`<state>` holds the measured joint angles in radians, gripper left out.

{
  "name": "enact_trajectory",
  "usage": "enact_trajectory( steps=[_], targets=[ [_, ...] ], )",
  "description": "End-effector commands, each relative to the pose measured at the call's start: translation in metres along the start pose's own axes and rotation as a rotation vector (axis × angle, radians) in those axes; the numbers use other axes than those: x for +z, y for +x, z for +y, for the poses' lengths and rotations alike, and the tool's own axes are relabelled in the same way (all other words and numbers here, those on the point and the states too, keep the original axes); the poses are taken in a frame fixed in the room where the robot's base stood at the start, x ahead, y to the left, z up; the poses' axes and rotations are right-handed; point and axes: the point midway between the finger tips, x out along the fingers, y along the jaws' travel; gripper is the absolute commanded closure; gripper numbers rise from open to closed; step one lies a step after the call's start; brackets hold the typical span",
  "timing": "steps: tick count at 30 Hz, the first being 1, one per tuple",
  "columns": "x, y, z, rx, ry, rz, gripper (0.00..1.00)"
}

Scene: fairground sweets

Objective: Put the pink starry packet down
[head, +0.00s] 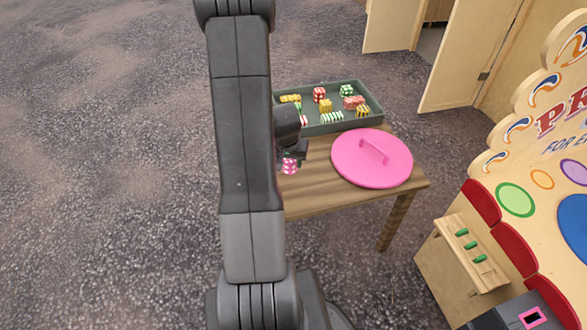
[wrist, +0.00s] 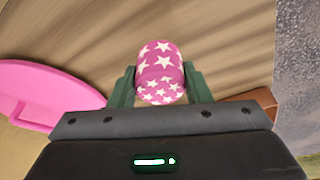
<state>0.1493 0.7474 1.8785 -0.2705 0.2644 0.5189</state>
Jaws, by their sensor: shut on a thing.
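The pink packet with white stars (wrist: 160,65) is between the two green fingers of my gripper (wrist: 160,87) in the wrist view, with wooden table boards behind it. In the head view the packet (head: 290,166) is small and sits just below my gripper (head: 291,157), near the table's left part. My gripper is shut on it. Whether the packet touches the table (head: 325,200) cannot be told. My own arm hides the table's left end in the head view.
A round pink lid with a handle (head: 372,172) lies on the table, right of the packet. A dark green tray (head: 332,126) with several patterned packets stands at the back. Bare wood shows in front of the lid. A colourful stall (head: 490,205) stands at the right.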

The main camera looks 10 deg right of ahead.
Motion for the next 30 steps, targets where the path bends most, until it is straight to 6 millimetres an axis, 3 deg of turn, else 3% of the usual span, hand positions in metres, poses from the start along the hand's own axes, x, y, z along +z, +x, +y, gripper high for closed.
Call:
enact_trajectory(
  steps=[10,23,24,27,30],
  targets=[
    [0.011,0.04,0.0,0.0,-0.002,-0.001,0.79],
    [0.012,0.045,0.0,-0.001,0.0,0.001,0.79],
    [0.012,0.044,0.0,-0.001,0.0,0.001,0.5],
    [0.012,0.044,0.0,-0.001,-0.001,0.001,0.34],
    [0.012,0.044,0.0,-0.001,-0.001,0.001,0.34]
  ],
)
